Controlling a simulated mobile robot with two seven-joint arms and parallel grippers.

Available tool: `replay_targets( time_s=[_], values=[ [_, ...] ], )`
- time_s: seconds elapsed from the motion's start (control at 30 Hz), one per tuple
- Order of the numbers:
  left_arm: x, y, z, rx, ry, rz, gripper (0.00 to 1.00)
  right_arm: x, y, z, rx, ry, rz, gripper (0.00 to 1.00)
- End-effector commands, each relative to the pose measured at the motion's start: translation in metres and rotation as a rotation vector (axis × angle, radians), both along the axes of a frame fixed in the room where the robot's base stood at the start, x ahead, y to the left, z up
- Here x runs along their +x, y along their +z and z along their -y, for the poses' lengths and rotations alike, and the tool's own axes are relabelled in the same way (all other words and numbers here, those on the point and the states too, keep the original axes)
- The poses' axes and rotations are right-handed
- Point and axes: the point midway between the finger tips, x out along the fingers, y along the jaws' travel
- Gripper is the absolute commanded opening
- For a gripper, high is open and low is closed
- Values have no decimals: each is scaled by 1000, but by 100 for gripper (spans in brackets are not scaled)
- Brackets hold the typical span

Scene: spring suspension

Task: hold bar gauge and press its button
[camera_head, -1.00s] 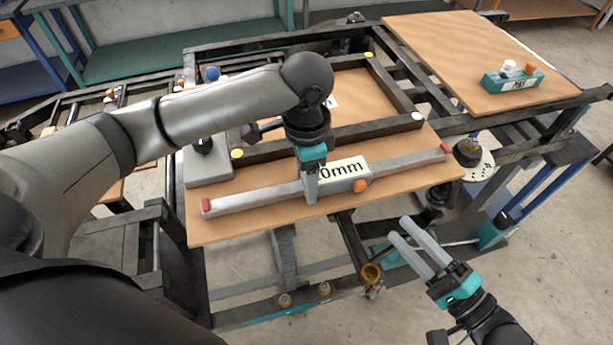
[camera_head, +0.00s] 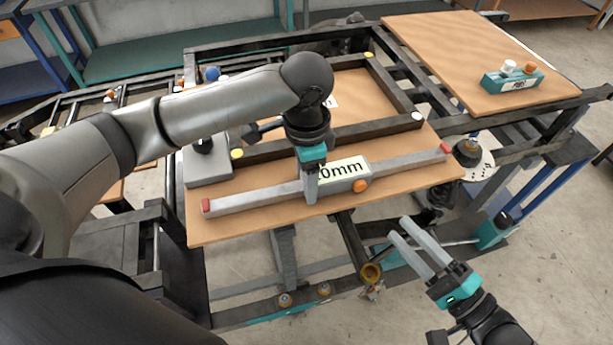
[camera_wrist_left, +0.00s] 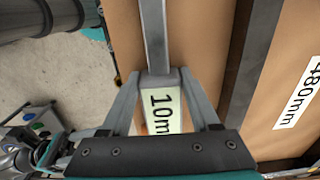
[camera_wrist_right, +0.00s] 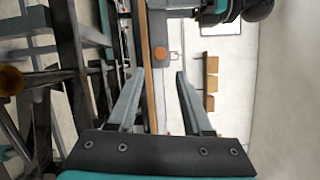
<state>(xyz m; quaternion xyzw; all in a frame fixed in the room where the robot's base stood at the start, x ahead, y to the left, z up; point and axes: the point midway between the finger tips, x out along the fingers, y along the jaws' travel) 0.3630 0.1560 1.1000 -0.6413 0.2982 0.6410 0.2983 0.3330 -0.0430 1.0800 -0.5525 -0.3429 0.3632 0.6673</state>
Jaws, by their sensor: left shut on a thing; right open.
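The bar gauge (camera_head: 252,196) is a long grey bar with red ends, lying near the front edge of the wooden board. Its pale display (camera_head: 345,170) reads "0mm" in the head view, with part covered, and "10m" shows in the left wrist view (camera_wrist_left: 163,110). An orange round button (camera_head: 361,186) sits on its front face; it also shows in the right wrist view (camera_wrist_right: 160,54). My left gripper (camera_head: 311,195) is shut on the gauge just left of the display. My right gripper (camera_head: 413,236) is open and empty, in front of and below the button.
A dark square frame (camera_head: 400,86) with yellow and white discs lies behind the gauge on the board (camera_head: 225,229). A teal box (camera_head: 512,80) with white and orange knobs stands on the right board (camera_head: 450,50). A black metal frame surrounds the boards.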

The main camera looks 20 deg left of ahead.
Motion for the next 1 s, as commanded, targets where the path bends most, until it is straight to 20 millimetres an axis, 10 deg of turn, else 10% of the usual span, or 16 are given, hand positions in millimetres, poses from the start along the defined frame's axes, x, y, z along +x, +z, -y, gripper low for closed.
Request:
replay_targets(
  time_s=[0.57, 1.0],
  values=[
    [0, 1, 0, 0, 1, 1, 0, -27, 14, -7, 287, -36, -295, 0],
    [0, 1, 0, 0, 0, 1, 0, -64, 10, -2, 773, -177, -885, 0]
  ],
)
